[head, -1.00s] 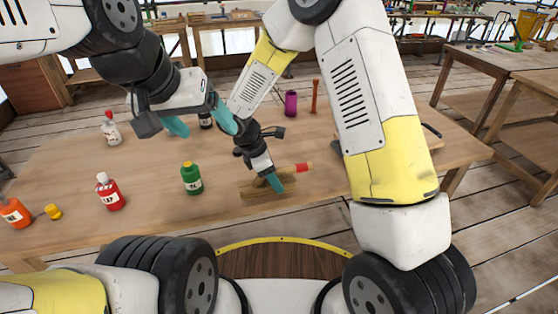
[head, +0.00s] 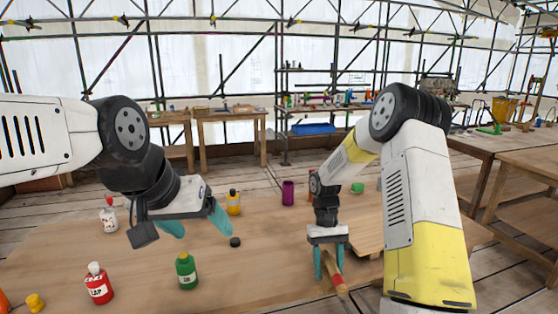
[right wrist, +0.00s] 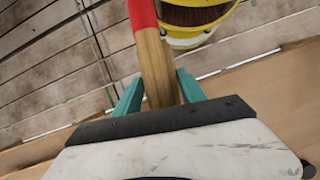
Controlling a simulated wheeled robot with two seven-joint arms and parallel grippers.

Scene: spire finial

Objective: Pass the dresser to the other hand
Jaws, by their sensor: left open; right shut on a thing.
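The dresser (head: 336,276) is a short wooden bar with a red band near one end. It is at the front right of the bench in the head view. My right gripper (head: 331,268) points down and is shut on it, with a finger on each side. In the right wrist view the dresser's bare wood (right wrist: 155,65) stands between the teal fingers (right wrist: 158,92), and its red part leads away to the top edge. My left gripper (head: 200,222) is open and empty, above the bench to the left, well apart from the dresser.
A green bottle (head: 186,270), a red bottle (head: 98,284) and a yellow cap (head: 35,302) stand front left. A yellow bottle (head: 233,203), a black disc (head: 235,242) and a purple cylinder (head: 288,193) are further back. A wooden board (head: 368,232) lies right of my right gripper.

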